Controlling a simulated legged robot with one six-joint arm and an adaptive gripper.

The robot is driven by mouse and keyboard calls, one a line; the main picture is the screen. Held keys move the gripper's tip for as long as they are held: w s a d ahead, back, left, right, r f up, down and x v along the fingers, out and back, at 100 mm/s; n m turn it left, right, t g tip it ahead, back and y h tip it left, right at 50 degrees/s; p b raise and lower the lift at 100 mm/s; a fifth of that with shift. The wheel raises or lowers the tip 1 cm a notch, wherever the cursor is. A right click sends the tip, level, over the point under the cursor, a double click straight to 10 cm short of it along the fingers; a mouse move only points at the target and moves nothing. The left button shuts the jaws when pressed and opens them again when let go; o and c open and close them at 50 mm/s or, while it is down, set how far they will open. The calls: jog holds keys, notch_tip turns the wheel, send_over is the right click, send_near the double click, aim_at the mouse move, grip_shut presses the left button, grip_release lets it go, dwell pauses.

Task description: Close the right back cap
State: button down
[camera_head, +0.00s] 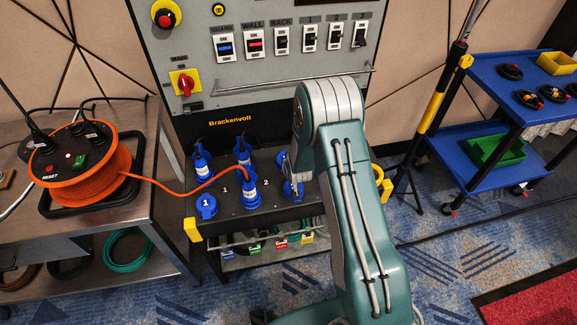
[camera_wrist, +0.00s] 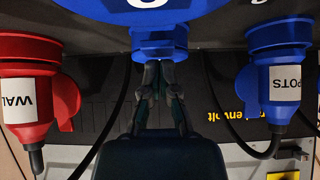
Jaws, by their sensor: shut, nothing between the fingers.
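In the wrist view, a blue round cap (camera_wrist: 190,14) with a partly cropped white character fills the top middle. A blue faceted fitting (camera_wrist: 158,43) sits just below it. My gripper (camera_wrist: 158,68) is shut and empty, its fingertips at or very near that fitting; contact cannot be told. In the head view, a blue cap (camera_head: 292,190) lies at the right of the dark socket box (camera_head: 226,222), close to my gripper (camera_head: 285,176). My arm hides the box's right back part. I cannot tell how far the cap is open.
A blue plug (camera_wrist: 276,85) and a red plug (camera_wrist: 30,85) flank my gripper in the wrist view. In the head view, a plug with an orange cable (camera_head: 250,192) stands left of my gripper. An orange reel (camera_head: 95,178) and a blue cart (camera_head: 468,138) stand at the sides.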

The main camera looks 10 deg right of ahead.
jog(key=s+r+g, duration=0.1)
jog(key=s+r, duration=0.7)
jog(key=r, duration=0.6)
jog(key=s+r, duration=0.9)
jog(key=r, duration=0.5)
jog(key=s+r+g, duration=0.1)
jog(key=s+r, duration=0.4)
jog(key=s, duration=0.5)
jog(key=s+r+g, duration=0.1)
jog(key=s+r, duration=0.4)
jog(key=s, duration=0.4)
jog(key=shift+s+r, duration=0.15)
jog(key=shift+s, duration=0.25)
